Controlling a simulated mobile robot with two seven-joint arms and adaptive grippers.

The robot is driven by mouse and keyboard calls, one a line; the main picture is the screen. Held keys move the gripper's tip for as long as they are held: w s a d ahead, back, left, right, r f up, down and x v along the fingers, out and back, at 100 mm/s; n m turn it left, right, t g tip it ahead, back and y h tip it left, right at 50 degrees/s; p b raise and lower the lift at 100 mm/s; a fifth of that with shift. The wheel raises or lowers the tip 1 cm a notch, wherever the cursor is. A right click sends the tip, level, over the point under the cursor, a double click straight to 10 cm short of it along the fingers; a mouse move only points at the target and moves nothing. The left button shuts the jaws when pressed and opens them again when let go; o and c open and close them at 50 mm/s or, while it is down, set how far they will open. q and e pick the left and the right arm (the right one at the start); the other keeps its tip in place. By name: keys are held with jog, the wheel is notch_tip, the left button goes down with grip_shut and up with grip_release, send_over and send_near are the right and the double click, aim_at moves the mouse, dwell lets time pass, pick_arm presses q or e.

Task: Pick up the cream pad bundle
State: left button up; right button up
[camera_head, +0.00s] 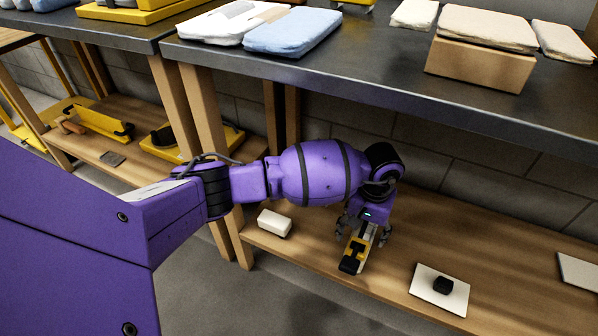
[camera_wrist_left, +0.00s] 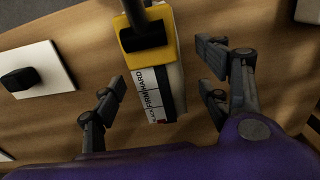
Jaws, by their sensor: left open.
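My left gripper (camera_head: 362,233) is open over the lower wooden shelf, pointing down. Other cream pads (camera_head: 487,27) lie on a cardboard box on the dark upper bench. My right gripper is not in view.
On the lower shelf (camera_head: 320,262), a white block (camera_head: 274,223) lies left of the gripper and a white plate (camera_head: 425,297) with a black knob (camera_head: 443,285) lies right. The dark bench (camera_head: 370,70) overhangs the shelf. Wooden legs (camera_head: 205,115) stand at left.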

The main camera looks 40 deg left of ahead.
aim_at(362, 237)
pick_arm(q)
notch_tip(362, 237, down, 5)
jog(key=shift+s+d+r+b, duration=0.15)
jog(key=shift+b, duration=1.05)
jog(key=c, duration=1.6)
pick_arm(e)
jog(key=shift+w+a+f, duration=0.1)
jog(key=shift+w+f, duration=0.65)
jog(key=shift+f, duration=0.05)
